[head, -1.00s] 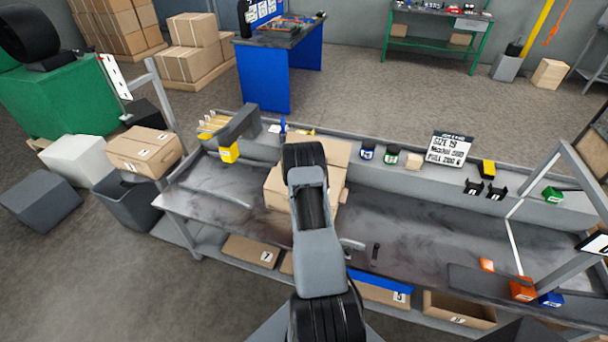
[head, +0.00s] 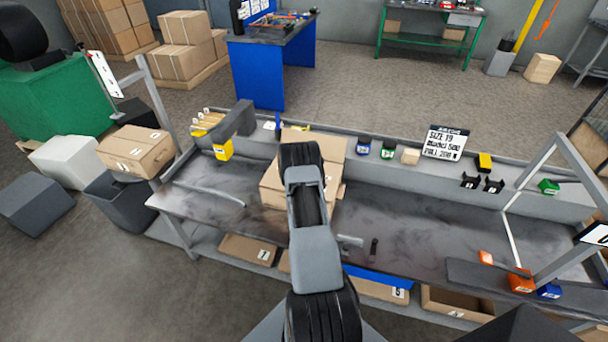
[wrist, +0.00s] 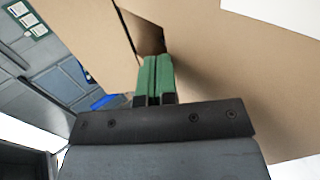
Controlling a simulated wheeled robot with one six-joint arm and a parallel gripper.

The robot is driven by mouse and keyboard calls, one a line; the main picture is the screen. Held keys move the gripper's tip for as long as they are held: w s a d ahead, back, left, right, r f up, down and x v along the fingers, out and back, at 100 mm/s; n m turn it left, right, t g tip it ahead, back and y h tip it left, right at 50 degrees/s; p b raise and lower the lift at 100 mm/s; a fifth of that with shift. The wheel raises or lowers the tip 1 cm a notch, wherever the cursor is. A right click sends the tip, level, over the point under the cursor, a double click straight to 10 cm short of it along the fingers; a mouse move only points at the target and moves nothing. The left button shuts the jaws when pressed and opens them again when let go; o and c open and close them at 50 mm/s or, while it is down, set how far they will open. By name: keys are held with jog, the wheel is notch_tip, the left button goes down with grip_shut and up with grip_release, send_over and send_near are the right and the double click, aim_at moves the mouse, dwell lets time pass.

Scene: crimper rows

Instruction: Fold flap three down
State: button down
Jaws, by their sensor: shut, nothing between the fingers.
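A cardboard box (head: 270,196) stands on the grey bench behind my arm, which hides much of it. Cardboard flaps (head: 332,146) show at its far side, on both sides of the arm. My gripper's fingertips are hidden in the head view. In the wrist view my gripper (wrist: 157,62) has its green fingers shut together and empty. Broad cardboard panels (wrist: 82,35) fill the view around the fingertips, with a dark gap between two of them. The fingers are close to the cardboard; I cannot tell whether they touch it, or which panel is flap three.
The bench (head: 410,225) is mostly clear right of the box. A size sign (head: 445,142), small bins and a yellow block (head: 223,150) line its back ledge. A grey tool (head: 349,241) lies at the front. A carton (head: 135,152) is off the left end.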

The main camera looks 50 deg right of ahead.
jog(key=shift+r, duration=0.1)
jog(key=shift+r+p, duration=1)
jog(key=shift+r, duration=0.05)
notch_tip(320, 180, up, 13)
jog(key=p, duration=0.3)
